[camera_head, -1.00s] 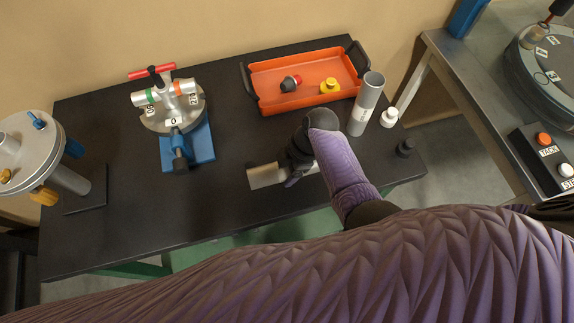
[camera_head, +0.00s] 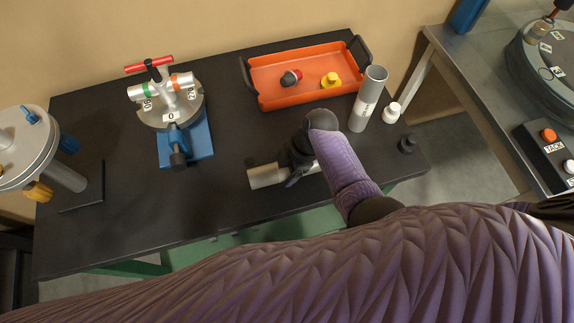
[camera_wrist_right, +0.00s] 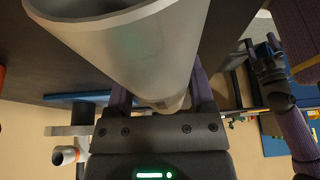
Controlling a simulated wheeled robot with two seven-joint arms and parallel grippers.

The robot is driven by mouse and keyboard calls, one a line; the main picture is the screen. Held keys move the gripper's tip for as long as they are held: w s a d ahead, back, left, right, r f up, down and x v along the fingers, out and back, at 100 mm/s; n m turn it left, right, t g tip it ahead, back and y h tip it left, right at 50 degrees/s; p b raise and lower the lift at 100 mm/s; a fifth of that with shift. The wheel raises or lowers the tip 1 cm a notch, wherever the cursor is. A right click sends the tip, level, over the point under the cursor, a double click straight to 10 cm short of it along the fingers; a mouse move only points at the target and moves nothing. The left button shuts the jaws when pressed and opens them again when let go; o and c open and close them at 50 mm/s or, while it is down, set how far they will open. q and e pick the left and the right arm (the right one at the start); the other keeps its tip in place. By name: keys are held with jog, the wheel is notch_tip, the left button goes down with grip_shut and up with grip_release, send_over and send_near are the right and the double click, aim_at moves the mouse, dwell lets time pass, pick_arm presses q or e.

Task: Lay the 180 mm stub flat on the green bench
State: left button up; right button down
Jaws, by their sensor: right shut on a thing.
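A short, plain grey metal tube, seemingly the 180 mm stub (camera_head: 266,176), is in my right gripper (camera_head: 298,166). In the head view it lies about level, low over the bench's dark top; whether it touches is hidden. In the right wrist view the tube (camera_wrist_right: 130,45) fills the upper middle, its open end toward the upper left, between the shut fingers. The bench (camera_head: 120,225) has a black top and green frame. A black gripper-like part on a purple arm, probably my left gripper (camera_wrist_right: 262,62), shows at the right of the wrist view; its jaws are unclear.
A labelled tube (camera_head: 367,100) stands upright right of the orange tray (camera_head: 300,97), near a white-capped bottle (camera_head: 392,112) and a small black knob (camera_head: 407,144). A blue-based clamp device (camera_head: 199,143) stands left. The bench's front left is clear.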

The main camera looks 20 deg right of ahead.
jog(key=shift+f, duration=0.2)
jog(key=shift+f+b, duration=0.6)
jog(key=shift+f, duration=0.05)
grip_release()
